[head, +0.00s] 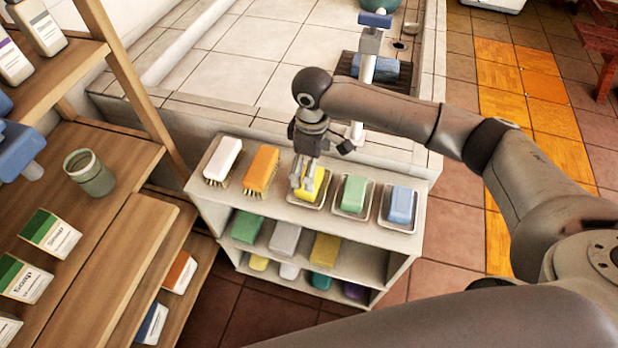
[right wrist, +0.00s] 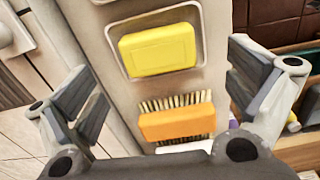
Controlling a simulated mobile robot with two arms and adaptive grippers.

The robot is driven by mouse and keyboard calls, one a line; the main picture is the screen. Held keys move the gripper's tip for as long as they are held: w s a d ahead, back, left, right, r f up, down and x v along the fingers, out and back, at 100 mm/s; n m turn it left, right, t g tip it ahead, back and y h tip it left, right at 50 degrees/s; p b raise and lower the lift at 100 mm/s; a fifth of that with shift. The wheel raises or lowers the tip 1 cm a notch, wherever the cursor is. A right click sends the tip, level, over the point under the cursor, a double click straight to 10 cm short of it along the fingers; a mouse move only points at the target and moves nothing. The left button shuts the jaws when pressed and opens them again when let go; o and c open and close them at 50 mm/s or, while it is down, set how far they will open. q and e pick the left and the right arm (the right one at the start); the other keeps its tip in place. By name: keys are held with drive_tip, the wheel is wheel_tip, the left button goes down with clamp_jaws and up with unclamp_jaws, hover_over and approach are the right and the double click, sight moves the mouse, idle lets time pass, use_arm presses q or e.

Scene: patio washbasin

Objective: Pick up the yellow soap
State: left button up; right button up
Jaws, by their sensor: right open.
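The yellow soap (head: 316,187) lies in a metal dish on top of the white shelf unit, partly hidden by my right gripper in the head view. In the right wrist view the yellow soap (right wrist: 158,50) is fully visible in its dish (right wrist: 119,32), ahead of the fingers. My right gripper (head: 303,184) is above the soap in the head view. It is open and empty, and its two fingers stand wide apart in the right wrist view (right wrist: 165,95). My left gripper does not show.
A green soap (head: 354,194) and a blue soap (head: 401,205) lie in dishes to the right. An orange brush (head: 261,168) and a white brush (head: 222,158) lie to the left. A wooden rack (head: 118,155) stands at left; a tap (head: 369,50) rises behind.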

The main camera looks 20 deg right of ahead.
drive_tip(key=shift+f, duration=0.85)
drive_tip(key=f, duration=0.4)
drive_tip(key=shift+w+a+f+p, duration=0.15)
drive_tip(key=shift+w+p, duration=0.05)
drive_tip(key=shift+p, duration=0.2)
drive_tip(key=shift+f, duration=0.45)
drive_tip(key=shift+c, duration=2.4)
drive_tip(key=c, duration=0.6)
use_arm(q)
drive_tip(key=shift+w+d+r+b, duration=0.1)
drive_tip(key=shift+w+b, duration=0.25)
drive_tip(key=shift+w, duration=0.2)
use_arm(e)
drive_tip(key=shift+w+r, duration=0.1)
drive_tip(key=shift+r, duration=4.95)
